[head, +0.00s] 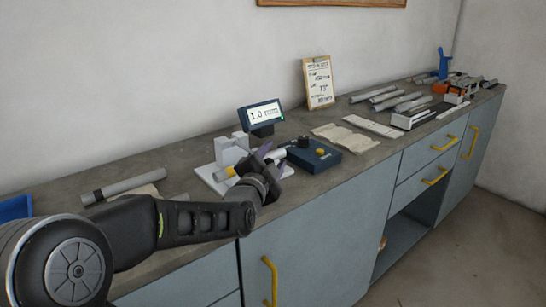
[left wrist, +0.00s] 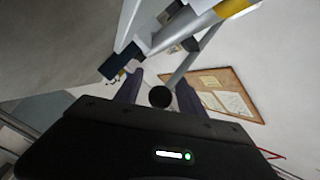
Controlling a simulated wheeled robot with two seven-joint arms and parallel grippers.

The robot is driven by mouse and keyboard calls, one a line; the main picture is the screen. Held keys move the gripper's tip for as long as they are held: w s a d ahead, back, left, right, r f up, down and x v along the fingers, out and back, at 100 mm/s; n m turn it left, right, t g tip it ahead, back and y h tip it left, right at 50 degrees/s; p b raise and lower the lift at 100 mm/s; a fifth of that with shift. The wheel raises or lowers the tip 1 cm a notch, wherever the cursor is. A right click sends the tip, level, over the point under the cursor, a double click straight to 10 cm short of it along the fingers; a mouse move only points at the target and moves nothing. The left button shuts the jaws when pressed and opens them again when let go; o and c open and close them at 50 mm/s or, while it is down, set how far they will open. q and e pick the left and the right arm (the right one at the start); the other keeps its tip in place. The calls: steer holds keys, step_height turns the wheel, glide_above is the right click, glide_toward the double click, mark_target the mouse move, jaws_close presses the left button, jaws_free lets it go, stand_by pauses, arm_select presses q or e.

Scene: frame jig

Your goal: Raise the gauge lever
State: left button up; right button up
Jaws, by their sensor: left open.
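The gauge stand (head: 226,160) is a pale block on a white base on the bench, with a dark display (head: 262,114) reading 1.0 mm behind it. In the left wrist view, the gauge lever (left wrist: 185,67) is a grey rod ending in a black ball knob (left wrist: 160,96). My left gripper (head: 277,166) is open beside the stand in the head view. In the left wrist view, its two fingers (left wrist: 160,92) appear on either side of the knob, with gaps showing. I cannot tell how deep the knob sits between them. My right gripper is not in view.
An open booklet (head: 345,137), a clipboard (head: 318,82) and several grey tubes (head: 384,98) are farther right. A tube (head: 126,186) lies at left. Yellow-handled drawers are below.

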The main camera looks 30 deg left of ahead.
arm_select(q)
steer(key=shift+w, duration=0.15)
steer(key=shift+c, duration=0.5)
jaws_close()
steer(key=shift+f, duration=0.1)
stand_by(0.8)
